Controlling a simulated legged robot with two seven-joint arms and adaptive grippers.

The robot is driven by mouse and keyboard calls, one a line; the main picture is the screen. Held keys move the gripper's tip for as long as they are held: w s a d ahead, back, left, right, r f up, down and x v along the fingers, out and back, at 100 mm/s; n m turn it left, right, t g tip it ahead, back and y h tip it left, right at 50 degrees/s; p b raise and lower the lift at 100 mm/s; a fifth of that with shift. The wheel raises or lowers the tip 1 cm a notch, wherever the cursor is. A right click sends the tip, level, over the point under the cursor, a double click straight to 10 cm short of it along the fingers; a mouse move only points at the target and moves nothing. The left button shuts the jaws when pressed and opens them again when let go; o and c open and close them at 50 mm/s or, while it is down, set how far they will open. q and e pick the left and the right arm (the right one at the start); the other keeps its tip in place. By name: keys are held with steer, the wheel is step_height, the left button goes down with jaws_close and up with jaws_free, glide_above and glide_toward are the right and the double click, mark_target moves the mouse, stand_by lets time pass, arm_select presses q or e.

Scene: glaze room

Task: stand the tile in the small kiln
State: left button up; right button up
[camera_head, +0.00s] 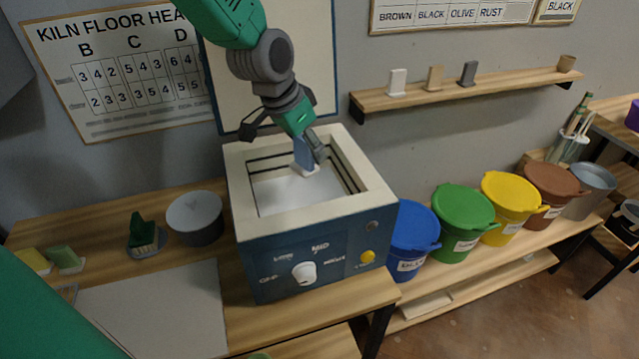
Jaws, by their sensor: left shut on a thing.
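The small kiln (252,190) is a blue box with a pale rim and an open top, standing on the wooden bench. A dial and a yellow button are on its front. My left gripper (311,148) reaches down into the opening from above. It is shut on the tile (302,155), a small blue-grey slab with a whitish foot. The tile is roughly upright inside the opening, above the pale kiln floor. I cannot tell whether its foot touches the floor. The gripper hides part of the tile. My right gripper is not in view.
Right of the kiln stand several lidded buckets, beginning with a blue one (413,240). A wall shelf (440,93) behind holds 3 upright tiles and a small cup. A round grey pot (195,218) and a green brush (143,232) are left of the kiln.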

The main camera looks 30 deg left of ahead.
mark_target(302, 165)
arm_select(q)
steer(key=f, duration=0.1)
steer(key=s+f, duration=0.1)
steer(key=f, duration=0.1)
steer(key=shift+s+a+f, duration=0.15)
steer(key=shift+s+f, duration=0.2)
steer(key=shift+s, duration=0.05)
steer(key=f, duration=0.5)
steer(key=shift+w+p, duration=0.3)
steer(key=shift+w, duration=0.1)
steer(key=shift+s+r, duration=0.1)
steer(key=shift+s, duration=0.05)
steer(key=o, duration=1.2)
steer(key=v, duration=1.2)
